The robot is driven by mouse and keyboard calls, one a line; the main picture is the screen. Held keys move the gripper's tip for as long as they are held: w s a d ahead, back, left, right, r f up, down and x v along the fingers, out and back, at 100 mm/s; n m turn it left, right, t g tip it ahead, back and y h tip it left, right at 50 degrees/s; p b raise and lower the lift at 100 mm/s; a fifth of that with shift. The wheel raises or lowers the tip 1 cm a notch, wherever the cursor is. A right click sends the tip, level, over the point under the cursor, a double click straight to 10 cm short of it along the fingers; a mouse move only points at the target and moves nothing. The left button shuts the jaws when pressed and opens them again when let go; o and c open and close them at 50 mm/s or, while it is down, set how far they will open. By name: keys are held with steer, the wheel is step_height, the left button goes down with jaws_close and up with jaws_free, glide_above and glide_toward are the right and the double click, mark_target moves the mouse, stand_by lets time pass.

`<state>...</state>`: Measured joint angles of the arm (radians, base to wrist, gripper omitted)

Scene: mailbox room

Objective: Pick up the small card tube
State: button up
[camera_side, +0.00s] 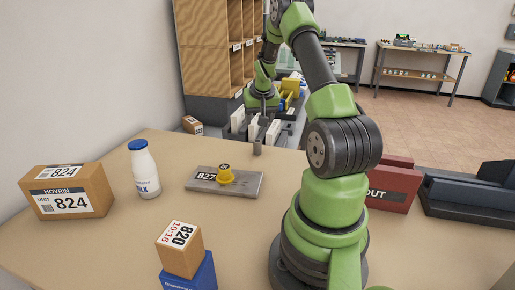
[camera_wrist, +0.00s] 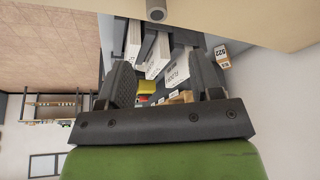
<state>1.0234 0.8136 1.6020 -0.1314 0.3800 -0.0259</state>
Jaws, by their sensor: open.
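A small grey upright cylinder, which looks like the small card tube (camera_side: 257,147), stands at the far edge of the table (camera_side: 120,237) in the side view. In the wrist view, the tube (camera_wrist: 157,11) shows at the top edge, partly cut off, its round end facing the camera. My gripper (camera_wrist: 164,80) has its two dark fingers wide apart, with nothing held between them. In the side view, my gripper (camera_side: 262,101) is above and beyond the tube, apart from it; its fingers are hard to make out there.
White upright packets (camera_side: 253,128) stand in a grey rack beyond the table, below my gripper.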

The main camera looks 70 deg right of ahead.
mark_target(258, 141)
steer(key=x, duration=0.3)
steer(key=s+x, duration=0.1)
steer(key=x, duration=0.1)
steer(key=shift+w+d+f, duration=0.1)
steer(key=shift+f, duration=0.15)
steer(key=f, duration=0.4)
steer(key=shift+w+f, duration=0.15)
steer(key=shift+w, duration=0.25)
steer(key=shift+w+d+f, duration=0.15)
steer(key=shift+d+f, duration=0.1)
steer(key=shift+f, duration=0.25)
steer(key=c, duration=1)
